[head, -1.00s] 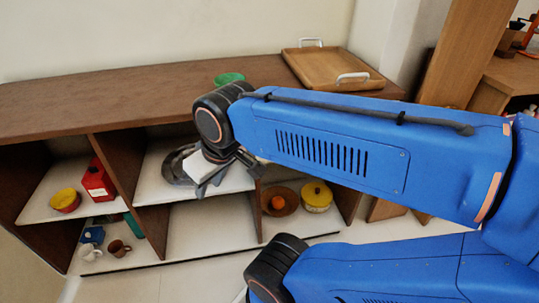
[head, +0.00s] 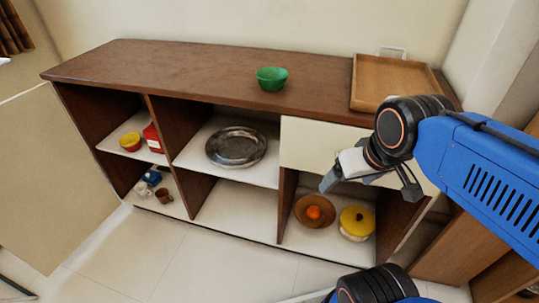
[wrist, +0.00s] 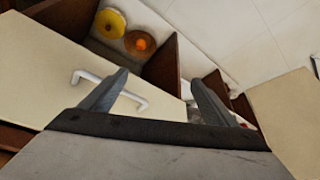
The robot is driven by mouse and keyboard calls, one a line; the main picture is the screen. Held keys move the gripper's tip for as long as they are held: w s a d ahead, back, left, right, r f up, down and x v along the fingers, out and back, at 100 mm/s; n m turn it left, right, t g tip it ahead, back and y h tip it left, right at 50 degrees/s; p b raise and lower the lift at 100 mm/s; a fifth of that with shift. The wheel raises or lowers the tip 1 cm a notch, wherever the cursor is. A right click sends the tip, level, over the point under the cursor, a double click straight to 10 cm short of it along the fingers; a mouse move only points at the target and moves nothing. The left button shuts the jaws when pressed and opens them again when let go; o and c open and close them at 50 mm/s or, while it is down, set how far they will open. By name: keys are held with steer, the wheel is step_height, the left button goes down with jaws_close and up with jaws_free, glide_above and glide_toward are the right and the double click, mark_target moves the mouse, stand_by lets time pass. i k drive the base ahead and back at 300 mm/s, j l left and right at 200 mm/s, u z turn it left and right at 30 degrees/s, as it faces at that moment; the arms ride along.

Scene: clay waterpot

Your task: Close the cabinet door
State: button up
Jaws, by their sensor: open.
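The cabinet (head: 200,72) is a long brown unit with pale shelves. A pale door panel (head: 50,180) stands swung open at its left end, reaching out over the floor. In the wrist view a pale panel (wrist: 290,120) at the right edge looks like this door. My gripper (head: 368,187) is open and empty, in front of the right-hand pale drawer front (head: 315,143), well away from the door. In the wrist view my gripper (wrist: 157,82) has its fingers apart, with the drawer's white handle (wrist: 138,98) beyond them.
A green bowl (head: 271,78) and a wooden tray (head: 390,84) are on top. A metal plate (head: 236,146), a brown bowl (head: 303,217), a yellow pot (head: 355,223) and small items sit on shelves. The tiled floor (head: 190,252) in front is clear.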

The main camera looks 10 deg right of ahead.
mark_target(54, 194)
steer(key=j+u, duration=0.35)
steer(key=i+u, duration=0.15)
steer(key=u, duration=0.2)
steer(key=i+j+u, duration=0.15)
steer(key=u, duration=0.2)
steer(key=i+j+u, duration=0.2)
steer(key=i+j, duration=0.45)
steer(key=i+j+u, duration=0.15)
steer(key=i+j, duration=0.35)
steer(key=i, duration=0.15)
